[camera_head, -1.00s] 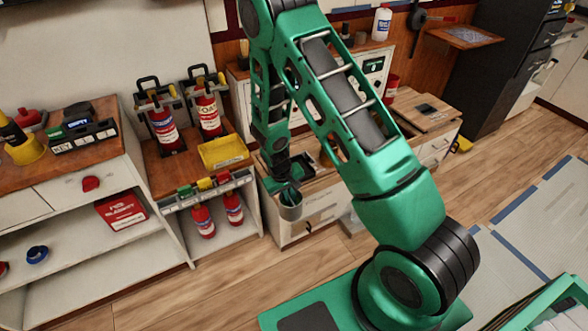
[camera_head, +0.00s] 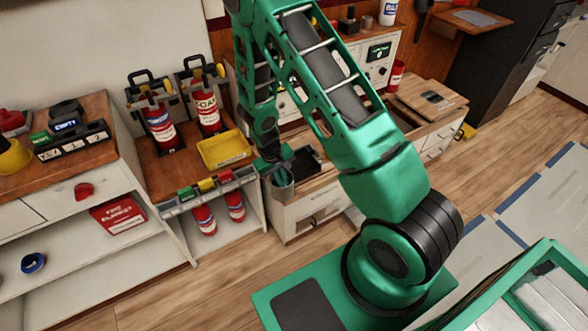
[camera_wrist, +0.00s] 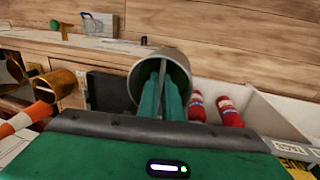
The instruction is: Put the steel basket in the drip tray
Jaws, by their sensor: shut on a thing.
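The steel basket (camera_head: 282,191) is a grey, round, open cup in the head view. It hangs at the front edge of the low drawer cabinet, beside the extinguisher stand. My gripper (camera_head: 274,168) is shut on it; the fingers reach inside the basket (camera_wrist: 178,62) in the wrist view and seem to pinch its wall. A dark shallow tray (camera_head: 309,161), which looks like the drip tray, lies on the cabinet top just right of my gripper. It also shows left of the basket in the wrist view (camera_wrist: 103,91). My arm hides part of the cabinet top.
A yellow tray (camera_head: 225,150) sits on the extinguisher stand left of my gripper. Two red extinguishers (camera_head: 160,128) stand behind it, and a row of small coloured items (camera_head: 205,186) lines its front edge. A wooden board (camera_head: 428,98) lies farther right.

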